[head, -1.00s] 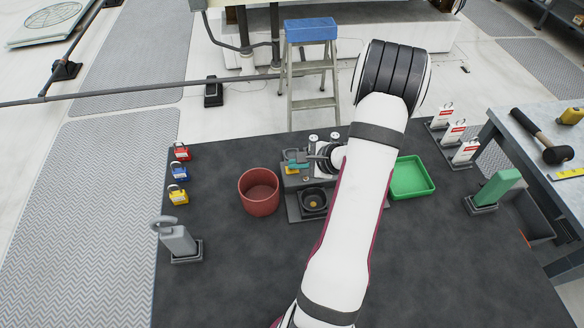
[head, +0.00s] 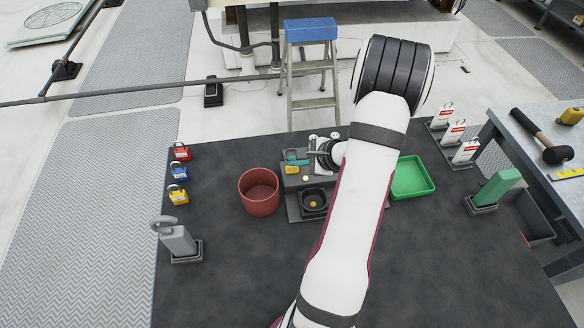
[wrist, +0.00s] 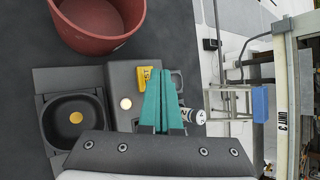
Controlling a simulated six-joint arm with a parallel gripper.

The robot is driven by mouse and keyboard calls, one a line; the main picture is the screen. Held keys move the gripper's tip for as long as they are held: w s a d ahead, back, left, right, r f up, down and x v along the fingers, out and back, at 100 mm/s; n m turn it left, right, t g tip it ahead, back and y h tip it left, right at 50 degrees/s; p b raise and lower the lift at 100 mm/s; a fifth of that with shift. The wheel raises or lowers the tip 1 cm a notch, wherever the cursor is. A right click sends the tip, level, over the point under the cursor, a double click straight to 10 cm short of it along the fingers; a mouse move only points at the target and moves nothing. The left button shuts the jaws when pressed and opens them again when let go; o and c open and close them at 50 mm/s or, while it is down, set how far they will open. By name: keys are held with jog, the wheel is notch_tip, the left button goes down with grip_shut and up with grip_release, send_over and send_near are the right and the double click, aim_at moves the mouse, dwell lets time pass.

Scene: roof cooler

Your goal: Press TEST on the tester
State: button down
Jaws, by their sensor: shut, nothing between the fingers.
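The tester is a dark grey box (head: 291,180) on the dark table, partly behind my arm. Its yellow TEST button (wrist: 145,79) shows in the wrist view, partly covered by my gripper. A pale round disc (wrist: 126,103) on the box also shows in the head view (head: 305,178). A black dish with a gold centre (wrist: 60,130) sits beside the box. My gripper (wrist: 164,72) has teal fingers held together and empty. Its tips are at the TEST button's edge; contact cannot be told. It also shows in the head view (head: 297,160).
A red bin (head: 259,204) stands left of the tester, and a green tray (head: 412,190) right of it. Padlocks (head: 179,172) line the left edge; tagged locks (head: 454,133) stand at the right. A grey holder (head: 178,242) is front left. The front table is clear.

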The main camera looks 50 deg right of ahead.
aim_at(296, 171)
jog(key=shift+r, duration=2.55)
